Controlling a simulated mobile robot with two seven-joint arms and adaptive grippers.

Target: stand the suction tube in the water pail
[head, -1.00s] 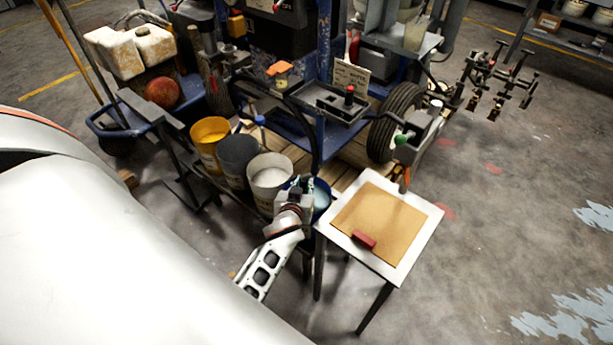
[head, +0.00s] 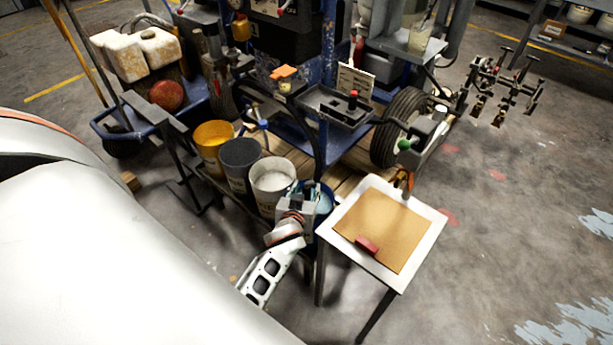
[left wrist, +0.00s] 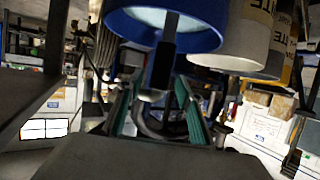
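The blue water pail (head: 328,198) stands at the right end of a row of pails, with pale liquid inside. My left gripper (head: 302,188) is at its near left rim, with teal fingers apart. In the left wrist view, the blue pail (left wrist: 220,35) fills the top. A dark tube (left wrist: 164,65), which looks like the suction tube, crosses in front of it and reaches down between the spread fingers of my left gripper (left wrist: 157,95). I see gaps beside it; whether a pad touches it is unclear. The tube is not clear in the head view. My right gripper is out of view.
A white pail (head: 271,178), a grey pail (head: 238,160) and a yellow pail (head: 211,138) stand left of the blue one. A small table (head: 424,235) with a tan board and red block stands close on the right. The striper machine (head: 330,60) stands behind.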

